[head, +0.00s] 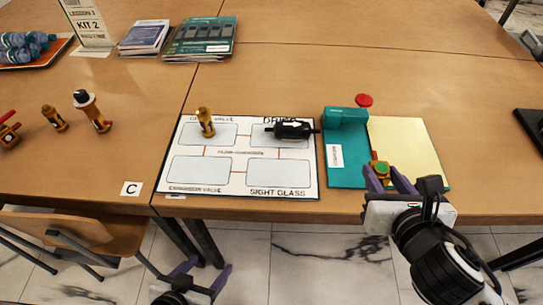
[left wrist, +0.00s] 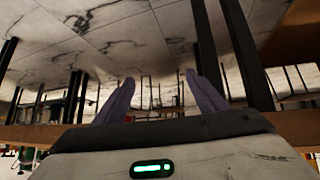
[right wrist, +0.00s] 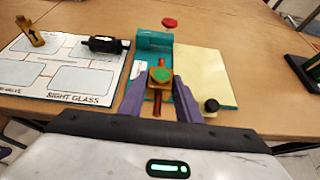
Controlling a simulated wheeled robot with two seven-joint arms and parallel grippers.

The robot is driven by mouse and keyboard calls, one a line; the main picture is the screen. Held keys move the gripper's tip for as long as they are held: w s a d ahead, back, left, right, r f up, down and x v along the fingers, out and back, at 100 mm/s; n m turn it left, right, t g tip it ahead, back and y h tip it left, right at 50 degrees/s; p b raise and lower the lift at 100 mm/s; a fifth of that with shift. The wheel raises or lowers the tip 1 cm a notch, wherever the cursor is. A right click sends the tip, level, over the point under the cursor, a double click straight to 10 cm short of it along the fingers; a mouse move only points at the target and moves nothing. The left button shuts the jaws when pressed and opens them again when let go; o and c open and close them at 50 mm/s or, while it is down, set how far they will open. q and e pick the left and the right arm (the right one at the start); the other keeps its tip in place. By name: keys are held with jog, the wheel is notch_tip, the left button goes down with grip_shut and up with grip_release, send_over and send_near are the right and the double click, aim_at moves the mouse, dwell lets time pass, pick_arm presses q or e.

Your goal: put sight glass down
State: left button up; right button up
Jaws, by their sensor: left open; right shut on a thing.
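The sight glass (head: 380,168) is a small brass fitting with a green round face; it also shows in the right wrist view (right wrist: 160,74). My right gripper (head: 391,178) is shut on it, over the front of the teal and cream fixture. The white mat (head: 226,164) has four outlined boxes; its front right box, labelled SIGHT GLASS, is empty. A brass valve (head: 205,122) stands at the mat's back left box and a black drier (head: 292,129) lies at the back right box. My left gripper (head: 207,272) is open and empty, in front of and below the table edge.
The teal fixture (head: 346,150) has a red knob (head: 364,100) and a cream plate (head: 408,143). Brass fittings (head: 55,119) and a dark-topped one (head: 92,112) stand at the left. Booklets (head: 202,38), a kit sign (head: 86,22) and an orange tray (head: 50,54) are behind.

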pick_arm(q)
jog(key=o, duration=0.8)
jog(key=shift+w+a+r+p, duration=0.1)
jog(key=shift+r+p, duration=0.25)
jog(key=shift+r, duration=0.15)
jog(key=shift+c, duration=0.2)
pick_arm(e)
jog(key=w+a+f, duration=0.2)
jog(key=w+a, duration=0.1)
jog(key=a, duration=0.6)
jog(key=r, duration=0.2)
send_over(278, 178)
notch_tip(278, 178, down, 10)
jog(key=shift+f, duration=0.1)
pick_arm(q)
jog(key=shift+s+f, duration=0.2)
jog(key=shift+s, duration=0.05)
pick_arm(e)
jog(key=o, duration=1.2)
